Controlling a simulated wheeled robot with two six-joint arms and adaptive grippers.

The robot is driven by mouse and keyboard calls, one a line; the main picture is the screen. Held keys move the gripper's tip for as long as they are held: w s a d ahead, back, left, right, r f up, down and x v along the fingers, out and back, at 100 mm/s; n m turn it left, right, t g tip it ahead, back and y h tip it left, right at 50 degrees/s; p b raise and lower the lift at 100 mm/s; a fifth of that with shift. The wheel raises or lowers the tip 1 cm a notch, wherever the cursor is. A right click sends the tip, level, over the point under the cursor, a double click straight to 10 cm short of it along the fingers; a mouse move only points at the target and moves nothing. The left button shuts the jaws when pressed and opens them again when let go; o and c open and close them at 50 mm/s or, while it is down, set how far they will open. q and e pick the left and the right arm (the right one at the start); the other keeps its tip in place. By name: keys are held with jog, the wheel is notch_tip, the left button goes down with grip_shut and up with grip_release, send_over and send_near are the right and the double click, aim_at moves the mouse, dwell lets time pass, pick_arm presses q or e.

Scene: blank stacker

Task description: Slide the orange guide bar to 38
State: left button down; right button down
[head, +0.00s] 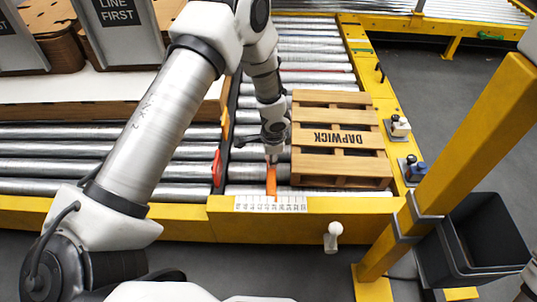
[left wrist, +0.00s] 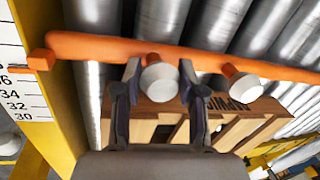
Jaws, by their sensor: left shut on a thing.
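In the left wrist view the bar (left wrist: 105,48) runs across the rollers and carries two white knobs. My left gripper (head: 272,157) is shut on the nearer white knob (left wrist: 160,76), with a finger on each side of it (left wrist: 160,72). The bar's pointer (left wrist: 35,66) lies over the white scale (left wrist: 22,97), just above the 36 label. The number under it is covered. The scale (head: 262,204) also shows on the yellow front rail.
A wooden pallet marked DAPWICK (head: 338,165) sits on the rollers just right of the bar. A red part (head: 217,167) stands left of the lane. A white-knobbed lever (head: 334,236), yellow post (head: 455,150) and dark bin (head: 488,238) are at the right.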

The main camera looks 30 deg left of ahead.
pick_arm(q)
jog(key=shift+s+a, duration=0.1)
jog(key=shift+a, duration=0.1)
jog(key=c, duration=0.7)
grip_release()
jog(key=r, duration=0.4)
jog(key=s+d+r, duration=0.1)
jog(key=r, duration=0.6)
jog(key=shift+s+d+r, duration=0.25)
jog(key=shift+s+r, duration=0.05)
jog(key=shift+r, duration=0.05)
